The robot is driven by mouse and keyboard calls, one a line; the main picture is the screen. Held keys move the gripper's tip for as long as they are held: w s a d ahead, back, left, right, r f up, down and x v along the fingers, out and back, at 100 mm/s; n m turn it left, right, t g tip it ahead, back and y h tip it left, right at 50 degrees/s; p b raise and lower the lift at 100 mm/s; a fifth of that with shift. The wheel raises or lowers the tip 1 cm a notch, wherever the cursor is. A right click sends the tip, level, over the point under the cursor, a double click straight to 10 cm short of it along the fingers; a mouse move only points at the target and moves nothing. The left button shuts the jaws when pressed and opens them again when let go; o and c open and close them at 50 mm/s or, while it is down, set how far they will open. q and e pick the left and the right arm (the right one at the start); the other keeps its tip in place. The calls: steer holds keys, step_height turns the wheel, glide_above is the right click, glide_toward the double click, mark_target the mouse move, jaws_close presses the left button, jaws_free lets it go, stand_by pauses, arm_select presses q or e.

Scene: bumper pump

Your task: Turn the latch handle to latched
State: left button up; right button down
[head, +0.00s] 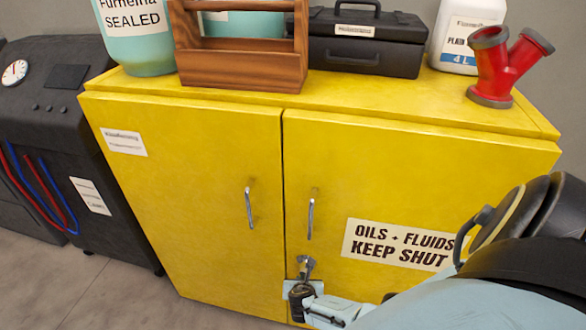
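A small metal latch handle (305,265) sits low on the yellow cabinet (215,195), beside the seam between its two doors. Its lower part is hidden behind my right gripper. My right gripper (300,287) comes in from the lower right and is at the latch, overlapping its lower end. Whether its fingers touch or grip the latch cannot be told. The left door (190,170) and the right door (400,165) look closed, each with a vertical metal pull. My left gripper is not in view.
On the cabinet top stand a teal jug (145,45), a wooden carrier (240,65), a black toolbox (365,45), a white bottle (463,35) and a red pipe fitting (500,70). A dark machine (70,130) with hoses stands left. Floor shows at lower left.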

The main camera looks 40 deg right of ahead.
steer(key=shift+s+d, duration=0.1)
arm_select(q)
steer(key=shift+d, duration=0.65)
arm_select(e)
steer(key=c, duration=1.4)
jaws_free()
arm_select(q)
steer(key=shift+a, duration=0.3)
